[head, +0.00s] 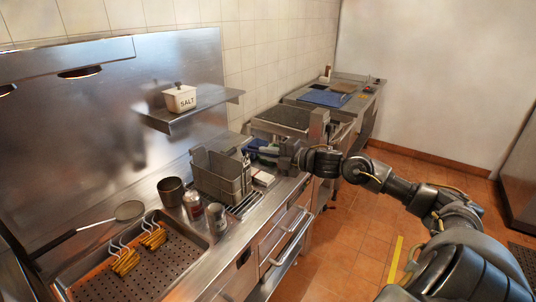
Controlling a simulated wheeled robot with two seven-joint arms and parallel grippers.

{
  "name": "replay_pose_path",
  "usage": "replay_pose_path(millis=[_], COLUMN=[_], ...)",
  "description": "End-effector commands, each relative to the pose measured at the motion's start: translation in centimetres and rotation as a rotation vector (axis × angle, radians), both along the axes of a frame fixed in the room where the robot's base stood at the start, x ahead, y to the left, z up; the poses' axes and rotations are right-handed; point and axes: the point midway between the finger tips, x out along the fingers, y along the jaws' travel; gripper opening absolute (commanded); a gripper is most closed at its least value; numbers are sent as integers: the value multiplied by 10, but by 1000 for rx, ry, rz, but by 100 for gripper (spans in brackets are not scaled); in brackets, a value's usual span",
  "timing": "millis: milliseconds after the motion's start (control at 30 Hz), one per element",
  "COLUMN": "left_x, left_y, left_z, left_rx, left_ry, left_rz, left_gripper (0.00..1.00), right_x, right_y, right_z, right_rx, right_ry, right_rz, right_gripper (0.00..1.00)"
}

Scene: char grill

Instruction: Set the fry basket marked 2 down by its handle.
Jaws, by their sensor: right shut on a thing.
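Metal fry baskets (222,176) stand side by side, close together, on the counter at the middle of the head view. The number marks are too small to read, so I cannot tell which basket is number 2. My right gripper (272,154) reaches in from the right, just right of the baskets and at about their rim height. It is shut on a fry basket handle, mostly hidden by the fingers. I cannot tell whether the held basket touches the counter. My left gripper is out of view.
A dark cup (172,191) and two shakers (216,220) stand left of and in front of the baskets. A perforated tray (150,270) holds fries in wire holders at lower left. A salt box (180,98) sits on the wall shelf (205,107). A blue board (325,97) lies farther back.

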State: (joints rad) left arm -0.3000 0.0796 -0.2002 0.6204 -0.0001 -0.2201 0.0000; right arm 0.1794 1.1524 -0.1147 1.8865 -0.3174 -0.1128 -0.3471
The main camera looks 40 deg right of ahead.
Motion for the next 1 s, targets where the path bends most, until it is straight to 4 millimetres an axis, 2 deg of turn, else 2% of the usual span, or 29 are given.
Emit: replay_pose_path(millis=[33, 67, 233, 633, 1000], left_x=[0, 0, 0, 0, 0], left_y=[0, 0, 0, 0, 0], left_z=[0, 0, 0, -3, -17], left_rx=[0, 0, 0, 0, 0], left_ry=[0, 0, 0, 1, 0], left_rz=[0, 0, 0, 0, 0], left_gripper=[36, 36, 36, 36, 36], right_x=[0, 0, 0, -5, -38], right_y=[0, 0, 0, -3, -15], right_z=[3, 3, 2, -2, 2], right_rx=[1, 1, 0, -1, -1], right_ry=[-6, -6, -4, 3, 4], right_rz=[0, 0, 0, -2, -4], right_gripper=[0, 15, 37, 37, 37])
